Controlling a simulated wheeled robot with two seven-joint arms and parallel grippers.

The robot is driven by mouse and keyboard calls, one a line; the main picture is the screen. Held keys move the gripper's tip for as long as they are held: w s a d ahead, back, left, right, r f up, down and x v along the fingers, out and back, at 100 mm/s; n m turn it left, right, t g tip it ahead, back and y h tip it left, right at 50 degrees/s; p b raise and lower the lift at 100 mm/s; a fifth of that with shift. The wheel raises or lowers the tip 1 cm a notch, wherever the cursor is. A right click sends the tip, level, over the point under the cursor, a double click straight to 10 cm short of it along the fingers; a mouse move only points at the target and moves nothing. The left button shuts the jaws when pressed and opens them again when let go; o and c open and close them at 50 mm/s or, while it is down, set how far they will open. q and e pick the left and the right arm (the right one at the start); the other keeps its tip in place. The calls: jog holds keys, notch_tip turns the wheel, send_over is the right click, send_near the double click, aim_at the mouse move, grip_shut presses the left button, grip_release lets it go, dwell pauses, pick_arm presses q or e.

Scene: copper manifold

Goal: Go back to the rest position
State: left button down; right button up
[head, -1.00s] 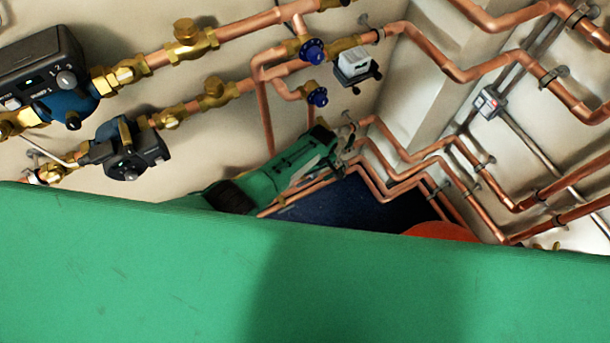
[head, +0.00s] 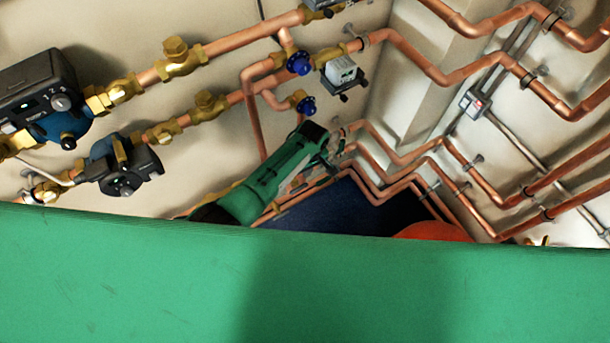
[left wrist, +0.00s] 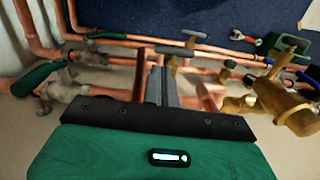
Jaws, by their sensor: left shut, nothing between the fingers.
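My left arm, green with a dark end, rises from behind the large green surface in the head view. My left gripper (head: 332,163) is small and partly hidden there, in front of the copper pipes near the corner. In the left wrist view its two grey fingers (left wrist: 161,86) are together with nothing between them. Copper pipes and brass fittings (left wrist: 296,110) lie beyond and beside the fingers; contact cannot be told. My right gripper is in neither view.
Copper pipes with blue-handled valves (head: 299,63) and pumps (head: 122,170) run along the left wall. More pipes (head: 480,185) line the right wall. A dark blue surface (head: 335,208) and a red-orange object (head: 433,232) lie low. A wrench (left wrist: 246,37) rests on dark blue.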

pick_arm(q)
jog(key=shift+r, duration=0.45)
